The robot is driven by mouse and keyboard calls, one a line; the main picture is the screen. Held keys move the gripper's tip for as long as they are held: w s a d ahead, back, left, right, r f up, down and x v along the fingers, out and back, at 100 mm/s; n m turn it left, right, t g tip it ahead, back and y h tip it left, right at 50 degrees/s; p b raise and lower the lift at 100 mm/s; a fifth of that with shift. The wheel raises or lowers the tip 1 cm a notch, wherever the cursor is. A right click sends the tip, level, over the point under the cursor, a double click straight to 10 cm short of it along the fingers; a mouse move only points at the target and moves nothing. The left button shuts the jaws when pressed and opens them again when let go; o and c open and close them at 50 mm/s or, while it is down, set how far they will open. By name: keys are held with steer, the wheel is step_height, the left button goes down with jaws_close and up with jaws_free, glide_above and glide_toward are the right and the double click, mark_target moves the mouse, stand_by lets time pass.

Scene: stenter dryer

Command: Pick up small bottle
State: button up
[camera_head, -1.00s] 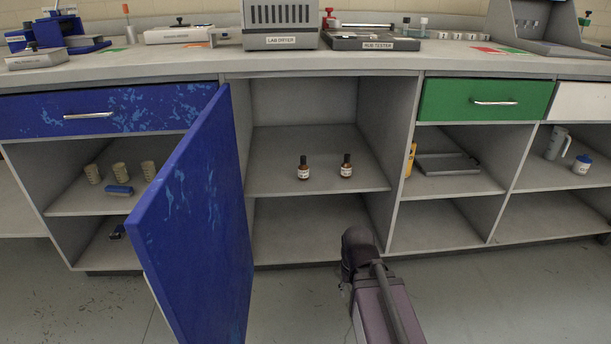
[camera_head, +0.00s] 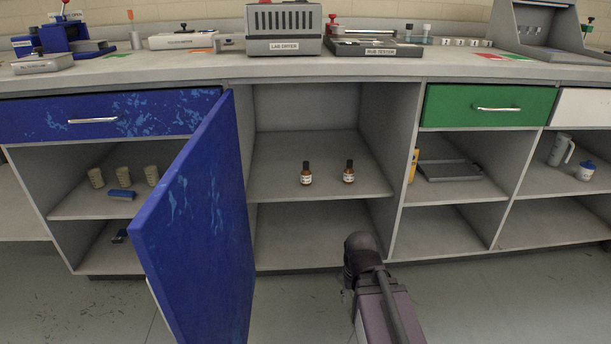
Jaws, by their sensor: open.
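Two small brown bottles with dark caps and white labels stand upright on the upper shelf of the open middle compartment. One is the left bottle (camera_head: 306,176), the other the right bottle (camera_head: 349,174), with a gap between them. Nothing touches them. My arm reaches up from the bottom of the picture, below and to the right of the bottles, apart from them. Its dark joint is in front of the lower shelf. My gripper's fingers cannot be made out.
A blue door (camera_head: 200,225) stands open left of the bottle compartment and sticks out toward me. A divider (camera_head: 385,150) bounds it on the right. The counter above holds a lab dryer (camera_head: 283,32) and a rub tester (camera_head: 375,48). The lower shelf (camera_head: 315,235) is empty.

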steer(key=shift+r, duration=0.1)
step_height(320, 180, up, 17)
steer(key=p, duration=1.7)
steer(key=shift+o, duration=0.4)
steer(key=shift+s, duration=0.1)
